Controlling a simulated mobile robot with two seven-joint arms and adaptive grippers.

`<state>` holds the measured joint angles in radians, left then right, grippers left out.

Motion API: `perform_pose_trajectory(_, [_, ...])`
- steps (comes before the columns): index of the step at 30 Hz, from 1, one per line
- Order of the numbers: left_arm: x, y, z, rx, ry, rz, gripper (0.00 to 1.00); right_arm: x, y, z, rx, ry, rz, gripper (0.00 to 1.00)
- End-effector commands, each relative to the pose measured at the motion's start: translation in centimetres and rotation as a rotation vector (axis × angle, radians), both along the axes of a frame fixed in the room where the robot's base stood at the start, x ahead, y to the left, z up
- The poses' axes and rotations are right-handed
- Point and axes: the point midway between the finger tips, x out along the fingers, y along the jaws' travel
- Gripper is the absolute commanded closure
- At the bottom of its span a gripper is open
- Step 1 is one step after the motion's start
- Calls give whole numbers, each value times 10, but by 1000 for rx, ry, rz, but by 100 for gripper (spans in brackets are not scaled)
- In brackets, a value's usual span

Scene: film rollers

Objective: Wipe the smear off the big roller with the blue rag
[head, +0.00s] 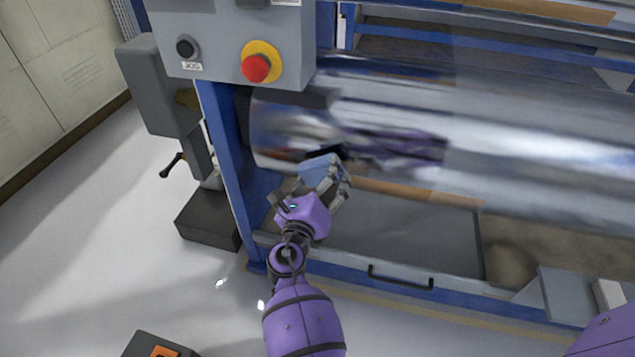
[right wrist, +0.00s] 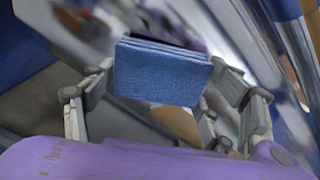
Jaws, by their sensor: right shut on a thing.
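The big roller (head: 500,135) is a shiny metal cylinder lying across the head view, with blurred reflections of my purple arm. My right gripper (head: 333,178) is at the roller's lower left part, shut on the folded blue rag (head: 320,168). In the right wrist view the rag (right wrist: 162,72) sits between the two fingers (right wrist: 160,95), its layered edge facing the roller. I cannot tell whether the rag touches the roller. I cannot pick out the smear among the reflections. My left gripper is not in view.
A grey control box (head: 225,50) with a red button (head: 256,68) hangs at upper left. A blue frame post (head: 228,160) stands left of the roller. Below it lies a grey tray (head: 410,240) with a black handle (head: 400,278). Open floor (head: 100,240) is at left.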

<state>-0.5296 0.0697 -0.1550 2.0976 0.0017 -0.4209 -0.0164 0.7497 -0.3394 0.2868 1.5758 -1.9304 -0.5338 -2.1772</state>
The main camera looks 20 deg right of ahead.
Motion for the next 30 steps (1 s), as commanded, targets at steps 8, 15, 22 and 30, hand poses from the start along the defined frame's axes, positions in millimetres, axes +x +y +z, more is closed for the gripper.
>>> perform_pose_trajectory(8, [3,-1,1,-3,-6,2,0,1,-1,1,0,-1,1,43])
perform_pose_trajectory(15, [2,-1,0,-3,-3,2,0,1,-1,1,0,-1,1,43])
perform_pose_trajectory(22, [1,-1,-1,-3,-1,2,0,3,-2,1,0,-2,0,43])
perform_pose_trajectory(30, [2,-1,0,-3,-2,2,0,8,-5,1,-1,-2,0,43])
